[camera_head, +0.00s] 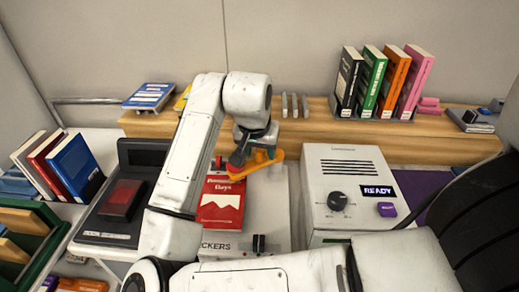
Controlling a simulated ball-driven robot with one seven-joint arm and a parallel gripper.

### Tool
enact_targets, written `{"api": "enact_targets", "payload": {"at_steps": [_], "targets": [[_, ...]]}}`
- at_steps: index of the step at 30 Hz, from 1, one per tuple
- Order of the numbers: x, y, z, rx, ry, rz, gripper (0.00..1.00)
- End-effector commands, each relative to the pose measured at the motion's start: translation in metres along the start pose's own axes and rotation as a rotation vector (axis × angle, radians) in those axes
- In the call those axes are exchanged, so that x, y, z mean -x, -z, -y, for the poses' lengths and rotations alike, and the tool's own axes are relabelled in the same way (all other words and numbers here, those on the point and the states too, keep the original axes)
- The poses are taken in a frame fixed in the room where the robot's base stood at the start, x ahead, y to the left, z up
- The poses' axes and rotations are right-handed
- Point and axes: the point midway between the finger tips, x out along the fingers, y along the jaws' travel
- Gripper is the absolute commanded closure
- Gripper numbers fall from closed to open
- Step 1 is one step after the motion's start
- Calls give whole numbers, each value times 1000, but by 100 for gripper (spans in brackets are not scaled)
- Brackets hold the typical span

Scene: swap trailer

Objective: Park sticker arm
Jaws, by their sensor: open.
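An orange arm-like part (261,163) sits above the white sticker unit (272,210), whose front label ends in "CKERS". I take this orange part to be the sticker arm. My gripper (238,160) is right at it, pointing down, with its dark fingers open. The fingers overlap the left end of the orange part; I cannot tell whether they touch it. A red packet (222,205) with white print lies on the unit below the gripper. My arm hides the unit's left side.
A white box (345,180) with a knob, a READY display and a purple button stands to the right. Books (385,82) stand on the wooden shelf (300,128) behind; more books (68,165) stand at far left.

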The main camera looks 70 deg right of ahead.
Motion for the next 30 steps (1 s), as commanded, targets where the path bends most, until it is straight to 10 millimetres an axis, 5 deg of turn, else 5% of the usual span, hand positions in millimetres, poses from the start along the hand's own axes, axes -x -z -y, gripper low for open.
{"api": "enact_targets", "payload": {"at_steps": [6, 22, 30], "targets": [[0, 0, 0, 0, 0, 0, 48], [0, 0, 0, 0, 0, 0, 99], [0, 0, 0, 0, 0, 0, 100]]}}
